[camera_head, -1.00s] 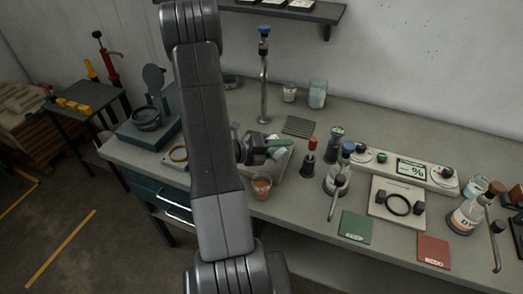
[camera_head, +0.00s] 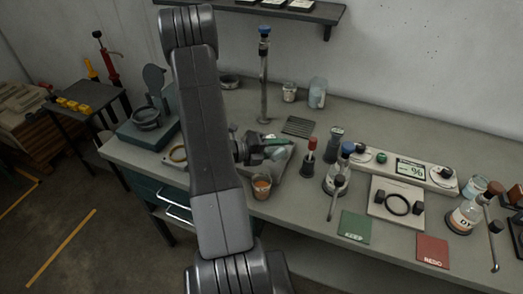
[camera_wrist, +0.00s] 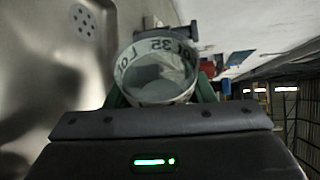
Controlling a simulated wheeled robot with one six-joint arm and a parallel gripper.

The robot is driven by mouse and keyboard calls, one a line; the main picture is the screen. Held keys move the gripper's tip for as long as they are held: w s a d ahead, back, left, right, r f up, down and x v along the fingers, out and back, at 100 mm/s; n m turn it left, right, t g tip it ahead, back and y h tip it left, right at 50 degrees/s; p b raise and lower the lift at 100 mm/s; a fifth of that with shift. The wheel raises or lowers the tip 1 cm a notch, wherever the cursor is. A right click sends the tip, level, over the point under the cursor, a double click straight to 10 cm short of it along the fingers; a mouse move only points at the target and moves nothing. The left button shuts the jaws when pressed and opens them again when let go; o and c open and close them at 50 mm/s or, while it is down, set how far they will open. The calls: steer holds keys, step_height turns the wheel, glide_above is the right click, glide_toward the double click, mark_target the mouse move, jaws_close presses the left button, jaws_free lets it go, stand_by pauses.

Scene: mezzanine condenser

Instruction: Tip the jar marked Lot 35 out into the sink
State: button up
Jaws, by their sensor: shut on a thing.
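My gripper (camera_wrist: 160,98) has green fingers on both sides of a clear jar (camera_wrist: 158,90) and is shut on it. The jar's label reads LOT 35, upside down in the wrist view. Some greyish matter shows inside the jar, but I cannot tell how much. The steel sink (camera_wrist: 35,75) with its round drain (camera_wrist: 83,22) fills the left of the wrist view, and the picture is rolled on its side. In the head view my gripper (camera_head: 268,147) is over the sink (camera_head: 270,171), beside my arm, and the jar is mostly hidden.
A cup of orange matter (camera_head: 261,187) stands at the counter's front by the sink. A red-topped bottle (camera_head: 309,160) and a blue-topped flask (camera_head: 338,178) stand close on the right.

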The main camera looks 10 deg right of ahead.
steer(key=shift+w+a+f+n, duration=0.1)
steer(key=shift+w+n, duration=0.05)
steer(key=shift+n, duration=0.15)
steer(key=shift+w+r+n+h+p, duration=0.15)
steer(key=shift+r+n+h+p, duration=0.25)
steer(key=shift+p, duration=0.65)
stand_by(0.6)
steer(key=shift+f, duration=0.15)
